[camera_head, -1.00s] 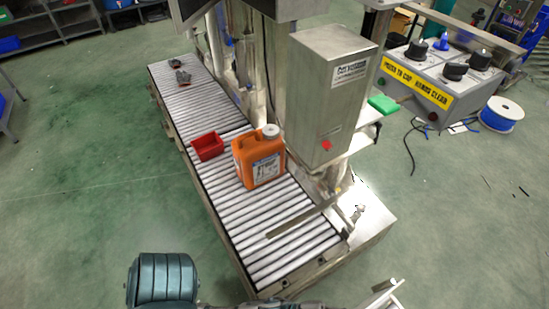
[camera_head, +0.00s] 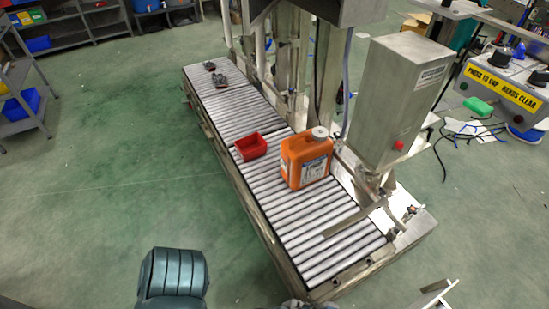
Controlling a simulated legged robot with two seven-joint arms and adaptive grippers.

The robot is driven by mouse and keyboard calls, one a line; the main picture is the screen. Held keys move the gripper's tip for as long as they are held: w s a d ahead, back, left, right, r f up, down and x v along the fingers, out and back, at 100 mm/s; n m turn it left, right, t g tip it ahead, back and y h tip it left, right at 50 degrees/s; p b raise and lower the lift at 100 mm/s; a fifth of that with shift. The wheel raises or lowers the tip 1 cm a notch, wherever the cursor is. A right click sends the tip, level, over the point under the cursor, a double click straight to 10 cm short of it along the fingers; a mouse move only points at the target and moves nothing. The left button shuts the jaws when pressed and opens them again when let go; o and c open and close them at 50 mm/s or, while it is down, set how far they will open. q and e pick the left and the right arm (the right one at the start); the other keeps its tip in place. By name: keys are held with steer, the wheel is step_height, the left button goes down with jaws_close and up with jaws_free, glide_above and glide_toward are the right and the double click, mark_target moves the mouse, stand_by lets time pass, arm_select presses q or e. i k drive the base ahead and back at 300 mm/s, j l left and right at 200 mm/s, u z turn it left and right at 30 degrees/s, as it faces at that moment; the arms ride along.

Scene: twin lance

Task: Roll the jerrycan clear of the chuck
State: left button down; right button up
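The orange jerrycan (camera_head: 292,160) stands upright on the roller conveyor (camera_head: 308,213), with a white cap (camera_head: 320,132) on top and a pale label on its front. It stands just in front of the steel column of the capping machine. A dark machine head (camera_head: 360,10) is cut off by the top edge. I cannot make out the chuck. Neither of my grippers can be made out. A teal segmented part of mine (camera_head: 172,277) shows at the bottom left, well away from the jerrycan.
A red bin (camera_head: 250,147) sits on the rollers just left of the jerrycan. Dark small parts (camera_head: 217,78) lie at the conveyor's far end. A steel box with a red button (camera_head: 402,100) stands right of the jerrycan. Green floor is clear on the left.

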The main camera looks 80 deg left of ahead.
mark_target(305, 160)
steer(key=k+j, duration=0.2)
steer(key=j, duration=0.2)
steer(key=k+j+z, duration=0.15)
steer(key=j, duration=0.25)
steer(key=k+j, duration=0.45)
steer(key=j, duration=0.3)
steer(key=j+z, duration=0.1)
steer(key=j, duration=0.3)
steer(key=k+j, duration=0.15)
steer(key=j, duration=0.2)
steer(key=k+j+z, duration=0.1)
steer(key=j, duration=0.3)
steer(key=k+j, duration=0.1)
steer(key=j, duration=0.25)
